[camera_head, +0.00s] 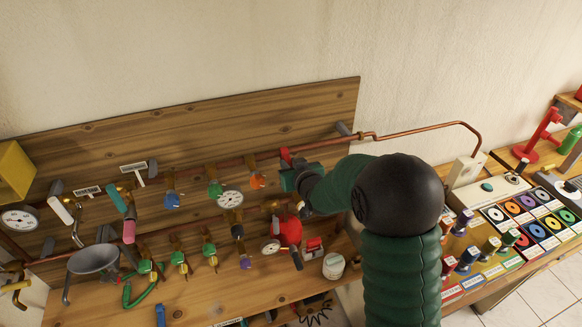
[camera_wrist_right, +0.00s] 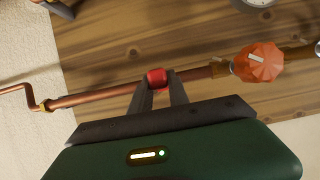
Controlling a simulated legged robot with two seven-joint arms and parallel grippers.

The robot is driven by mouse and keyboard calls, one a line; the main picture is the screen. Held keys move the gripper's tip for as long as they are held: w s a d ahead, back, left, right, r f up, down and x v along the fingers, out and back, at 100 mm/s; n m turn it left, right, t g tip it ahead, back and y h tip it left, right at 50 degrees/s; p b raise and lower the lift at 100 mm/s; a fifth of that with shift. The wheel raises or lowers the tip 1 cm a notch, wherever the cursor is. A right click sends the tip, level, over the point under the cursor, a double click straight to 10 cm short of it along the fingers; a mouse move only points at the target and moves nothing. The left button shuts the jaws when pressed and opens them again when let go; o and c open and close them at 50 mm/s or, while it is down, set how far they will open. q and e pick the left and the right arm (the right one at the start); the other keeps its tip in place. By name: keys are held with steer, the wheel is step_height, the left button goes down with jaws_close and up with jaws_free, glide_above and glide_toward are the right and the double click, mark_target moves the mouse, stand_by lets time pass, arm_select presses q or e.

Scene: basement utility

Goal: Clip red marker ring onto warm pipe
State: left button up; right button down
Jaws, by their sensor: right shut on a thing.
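The red marker ring (camera_head: 285,155) is at the upper copper pipe (camera_head: 405,132) on the wooden board. In the right wrist view the ring (camera_wrist_right: 157,77) sits between my right gripper's fingertips (camera_wrist_right: 158,88), in line with the pipe (camera_wrist_right: 105,95). My right gripper (camera_head: 288,166) is shut on the ring. I cannot tell whether the ring is around the pipe or only against it. No readable label shows which pipe is the warm one. My left gripper is not in view.
An orange valve knob (camera_wrist_right: 259,62) is on the pipe close to the ring. A gauge (camera_head: 230,198) and several coloured valves are below and left. Coloured discs (camera_head: 527,217) lie at right.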

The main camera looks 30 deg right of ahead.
steer(key=shift+w, duration=0.2)
steer(key=c, duration=1.2)
jaws_free()
steer(key=shift+s, duration=0.1)
steer(key=shift+s, duration=0.25)
steer(key=b+v, duration=0.3)
steer(key=v, duration=1.3)
steer(key=shift+s+a, duration=0.1)
